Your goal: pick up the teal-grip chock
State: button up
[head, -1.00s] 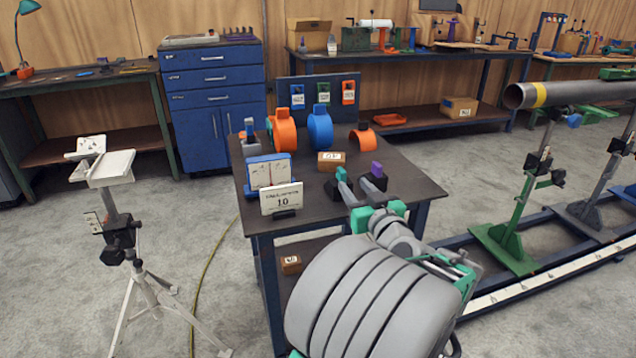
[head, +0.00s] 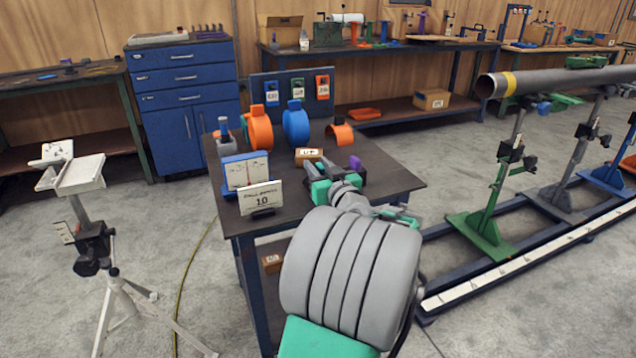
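The teal-grip chock (head: 328,166) is on the dark workbench, left of the purple-grip chock (head: 356,164). It is mostly hidden behind my gripper, and only a little teal shows there, hard to separate from my green gripper parts. My gripper (head: 318,174) is over the bench at the chock's place, seen from behind past my large grey arm links. Whether its fingers are around the chock, touching it or apart from it cannot be told. Its opening is hidden too.
A pipe (head: 550,80) on stands is at right.

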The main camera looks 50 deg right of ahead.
grip_shut()
dwell(0.6)
